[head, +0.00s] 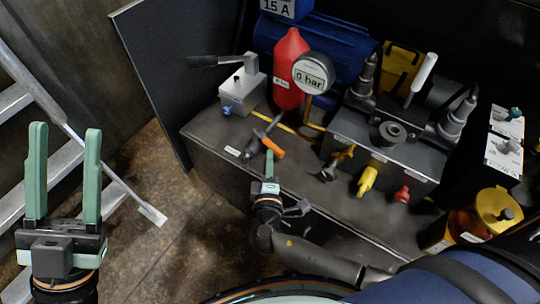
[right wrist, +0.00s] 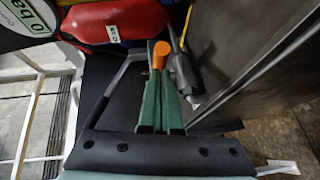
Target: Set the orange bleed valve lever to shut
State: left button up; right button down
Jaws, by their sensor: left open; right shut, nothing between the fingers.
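The orange bleed valve lever (head: 274,148) sits on a grey valve body (head: 254,146) at the front of the bench. In the head view its handle slants down to the right, across the line of the grey pipe. My right gripper (head: 270,158) is shut and empty, with its fingertips at the lever. In the right wrist view the orange lever (right wrist: 161,52) shows just beyond the shut green fingers of my right gripper (right wrist: 158,78). I cannot tell whether they touch. My left gripper (head: 66,128) is open and empty, far left of the bench.
A red bottle (head: 289,70) and a gauge (head: 313,73) reading 0 bar stand behind the lever. A grey box with a black-handled lever (head: 242,90) is to the left. A yellow valve (head: 367,181) and a red knob (head: 402,193) are to the right.

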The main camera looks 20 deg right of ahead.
aim_at(279, 154)
jog(key=shift+d, duration=0.15)
dwell(0.3)
jog(key=shift+w+d+n+t+y, duration=0.1)
jog(key=shift+d+n+t+y, duration=0.2)
jog(key=shift+d+n+y, duration=0.6)
jog(key=shift+w+d, duration=0.1)
jog(key=shift+d, duration=0.15)
jog(key=shift+w+d, duration=0.1)
jog(key=shift+d, duration=0.1)
